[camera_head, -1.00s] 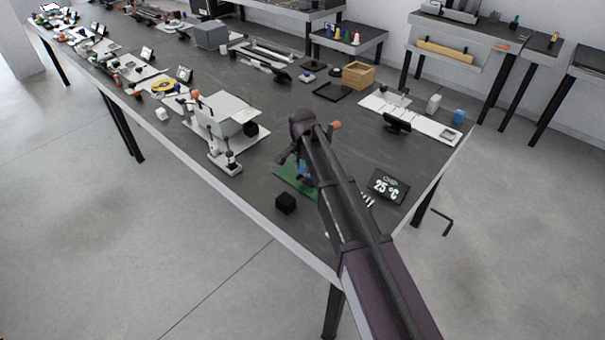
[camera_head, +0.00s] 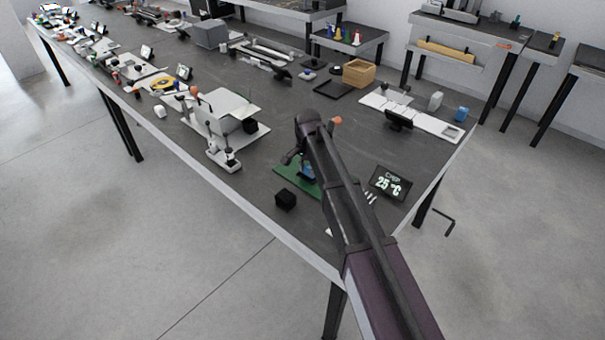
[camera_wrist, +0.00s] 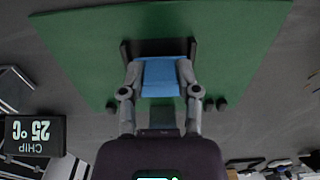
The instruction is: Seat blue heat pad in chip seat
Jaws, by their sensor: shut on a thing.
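My gripper (camera_wrist: 160,80) is shut on the blue heat pad (camera_wrist: 160,77), which shows between its fingers in the wrist view. In the head view the blue pad (camera_head: 307,170) is a small patch beside my arm, over the green board (camera_head: 300,182). In the wrist view the green board (camera_wrist: 75,45) fills the upper part, and a dark chip seat (camera_wrist: 185,46) lies just beyond the pad's far edge. I cannot tell whether the pad touches the seat. My arm hides the right part of the board in the head view.
A display reading 25 °C (camera_head: 390,183) stands to the right. A white device (camera_head: 228,120) is at the back left. Bare table lies behind the board.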

